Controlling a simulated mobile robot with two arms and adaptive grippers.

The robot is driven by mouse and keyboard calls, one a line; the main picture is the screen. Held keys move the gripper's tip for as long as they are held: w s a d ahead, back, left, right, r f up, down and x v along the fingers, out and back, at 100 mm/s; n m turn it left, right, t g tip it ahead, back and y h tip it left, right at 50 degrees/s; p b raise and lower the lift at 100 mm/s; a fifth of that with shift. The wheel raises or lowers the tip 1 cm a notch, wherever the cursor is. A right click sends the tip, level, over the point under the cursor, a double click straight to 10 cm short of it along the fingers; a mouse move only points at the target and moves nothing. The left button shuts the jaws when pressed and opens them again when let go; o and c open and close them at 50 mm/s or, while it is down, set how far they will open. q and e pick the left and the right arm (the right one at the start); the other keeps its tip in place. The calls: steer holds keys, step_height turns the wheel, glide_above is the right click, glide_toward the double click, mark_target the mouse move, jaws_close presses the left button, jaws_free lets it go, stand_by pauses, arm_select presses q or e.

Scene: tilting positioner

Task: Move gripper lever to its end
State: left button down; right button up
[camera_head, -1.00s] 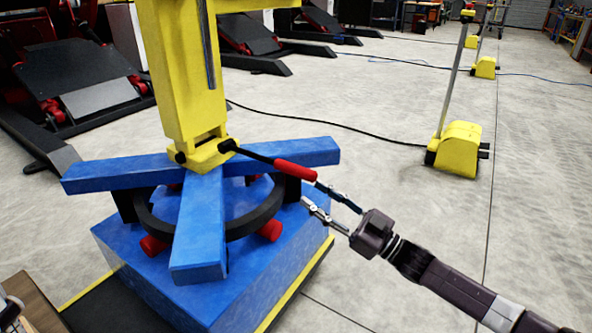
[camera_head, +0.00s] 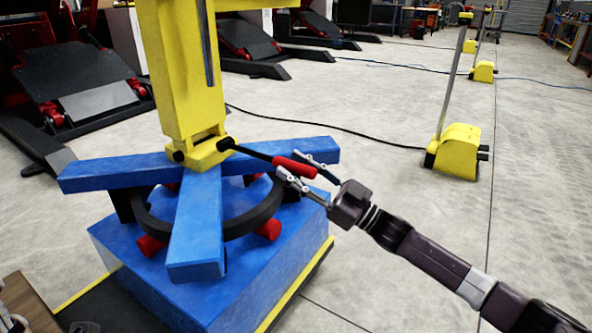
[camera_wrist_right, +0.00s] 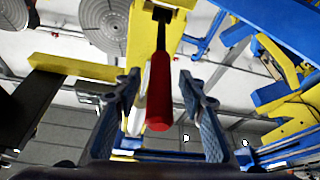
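The gripper lever is a black rod with a red handle (camera_head: 294,167). It sticks out to the right from the foot of the yellow column (camera_head: 190,80). My right gripper (camera_head: 300,168) is open, with its two fingers on either side of the red handle. In the right wrist view the red handle (camera_wrist_right: 159,92) hangs between the open fingers (camera_wrist_right: 160,105), with a visible gap to each finger. My left gripper is in neither view.
The column stands on blue beams (camera_head: 196,230) over a blue base block (camera_head: 270,255) with a black ring (camera_head: 250,222). A yellow wheeled unit with a pole (camera_head: 457,150) stands at right on the grey floor. A black cable crosses the floor behind.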

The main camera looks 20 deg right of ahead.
jaws_close()
stand_by(0.4)
steer(key=shift+r, duration=0.1)
